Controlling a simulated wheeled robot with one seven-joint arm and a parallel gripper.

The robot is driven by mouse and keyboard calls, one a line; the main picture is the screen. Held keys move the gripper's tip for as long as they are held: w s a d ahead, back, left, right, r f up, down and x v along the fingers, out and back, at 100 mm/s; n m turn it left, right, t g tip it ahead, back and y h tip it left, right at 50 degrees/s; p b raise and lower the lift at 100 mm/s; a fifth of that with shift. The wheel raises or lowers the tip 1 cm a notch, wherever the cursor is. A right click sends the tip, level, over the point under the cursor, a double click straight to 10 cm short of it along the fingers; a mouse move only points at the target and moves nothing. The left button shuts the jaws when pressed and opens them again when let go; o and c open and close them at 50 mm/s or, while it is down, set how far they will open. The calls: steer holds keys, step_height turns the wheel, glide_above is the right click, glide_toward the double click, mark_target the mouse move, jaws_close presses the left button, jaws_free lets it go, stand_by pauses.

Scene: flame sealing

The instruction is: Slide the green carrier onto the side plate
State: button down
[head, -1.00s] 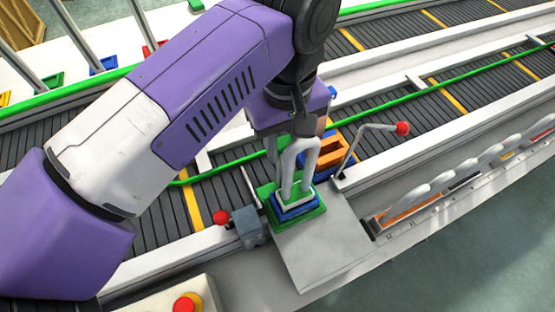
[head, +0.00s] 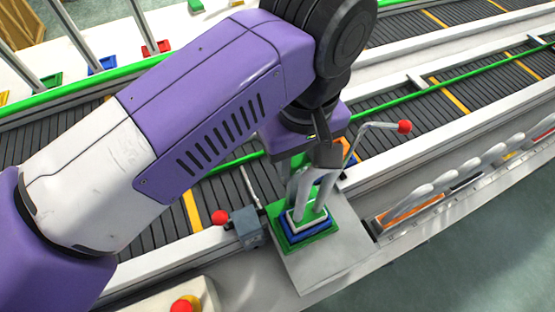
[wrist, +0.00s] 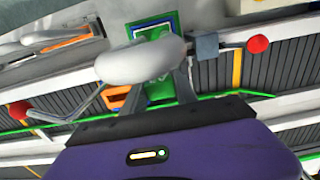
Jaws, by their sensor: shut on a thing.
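The green carrier (head: 304,243) is a square green base with blue and white stepped layers inside. It lies on the grey side plate (head: 327,272), near the plate's end by the belt. A pale, rounded upright piece (head: 297,190) stands over the carrier; it shows as a white blob in the wrist view (wrist: 140,60). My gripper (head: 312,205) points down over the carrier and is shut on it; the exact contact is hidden. The carrier also shows behind the pale piece in the wrist view (wrist: 156,32).
A grey block with a red-knobbed lever (head: 246,227) stands close left of the carrier. A bent rod with a red knob (head: 404,127) rises to the right. An orange piece (wrist: 118,97) sits near the belt. The plate's front part is bare.

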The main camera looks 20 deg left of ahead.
steer(key=shift+s+d+f+b, duration=0.1)
steer(key=shift+s+d+b, duration=0.85)
steer(key=shift+s+d, duration=1.25)
steer(key=c, duration=0.9)
jaws_free()
steer(key=shift+w+d, duration=0.15)
